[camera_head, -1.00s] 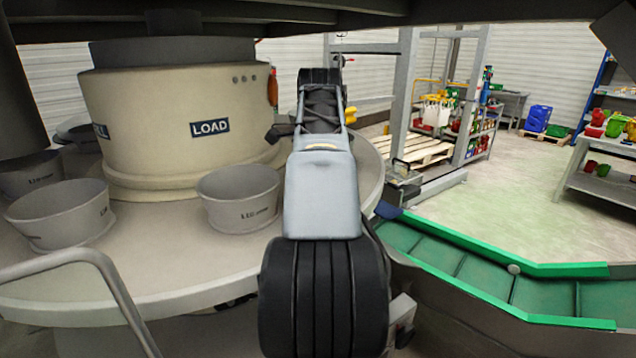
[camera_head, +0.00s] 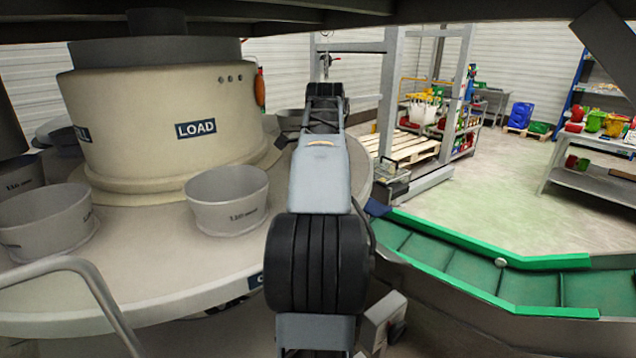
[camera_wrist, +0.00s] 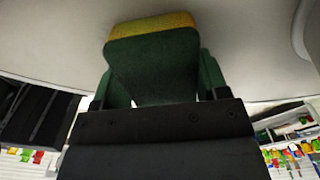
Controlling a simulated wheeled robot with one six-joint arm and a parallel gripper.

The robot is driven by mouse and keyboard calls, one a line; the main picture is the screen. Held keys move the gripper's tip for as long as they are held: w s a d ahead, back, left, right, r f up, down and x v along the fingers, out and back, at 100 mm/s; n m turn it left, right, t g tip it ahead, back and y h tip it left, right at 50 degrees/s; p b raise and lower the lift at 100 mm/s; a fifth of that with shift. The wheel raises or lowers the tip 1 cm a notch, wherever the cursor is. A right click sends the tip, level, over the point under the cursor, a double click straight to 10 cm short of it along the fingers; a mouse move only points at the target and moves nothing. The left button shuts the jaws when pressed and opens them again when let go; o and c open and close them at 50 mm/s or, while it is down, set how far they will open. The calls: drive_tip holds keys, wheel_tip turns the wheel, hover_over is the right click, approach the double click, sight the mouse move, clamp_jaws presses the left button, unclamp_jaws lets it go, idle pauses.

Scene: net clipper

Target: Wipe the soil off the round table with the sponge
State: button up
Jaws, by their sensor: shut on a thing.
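The sponge (camera_wrist: 155,62), dark green with a yellow layer (camera_wrist: 152,24), shows in the wrist view between the green fingers of my gripper (camera_wrist: 158,85). My gripper is shut on it. The pale round table (camera_head: 150,255) fills the left of the head view, and a pale surface that looks like its top (camera_wrist: 50,40) lies just beyond the sponge in the wrist view. I cannot tell whether the sponge touches it. My arm hides the gripper and sponge in the head view. I make out no soil on the visible part of the table.
A cream central drum (camera_head: 150,130) marked LOAD stands on the table. Grey tubs (camera_head: 228,205) stand around it, and another tub (camera_head: 45,225) is at the left. A green conveyor (camera_head: 450,262) runs at the right. Open floor (camera_head: 480,180) lies beyond it.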

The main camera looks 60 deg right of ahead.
drive_tip(key=d+p, duration=0.1)
drive_tip(key=d, duration=0.3)
drive_tip(key=shift+w+r+p, duration=0.1)
drive_tip(key=shift+w+p, duration=0.1)
drive_tip(key=shift+p, duration=0.2)
drive_tip(key=shift+s+d+f+b, duration=0.1)
drive_tip(key=shift+d+f+b, duration=0.15)
drive_tip(key=shift+f+b, duration=0.25)
drive_tip(key=a, duration=0.1)
drive_tip(key=a+b, duration=0.1)
drive_tip(key=a, duration=0.1)
drive_tip(key=shift+a+r, duration=0.1)
drive_tip(key=shift+r, duration=0.15)
drive_tip(key=shift+s+a+b, duration=0.15)
drive_tip(key=shift+a+b, duration=0.7)
drive_tip(key=shift+a, duration=1.05)
drive_tip(key=shift+s+a+b, duration=0.15)
drive_tip(key=shift+a+b, duration=0.65)
drive_tip(key=shift+a, duration=1.1)
wheel_tip(320, 180, up, 3)
drive_tip(key=shift+a+f+p, duration=0.1)
drive_tip(key=shift+f+p, duration=0.05)
drive_tip(key=shift+p, duration=0.85)
wheel_tip(320, 180, up, 6)
drive_tip(key=p, duration=0.6)
drive_tip(key=shift+f, duration=0.1)
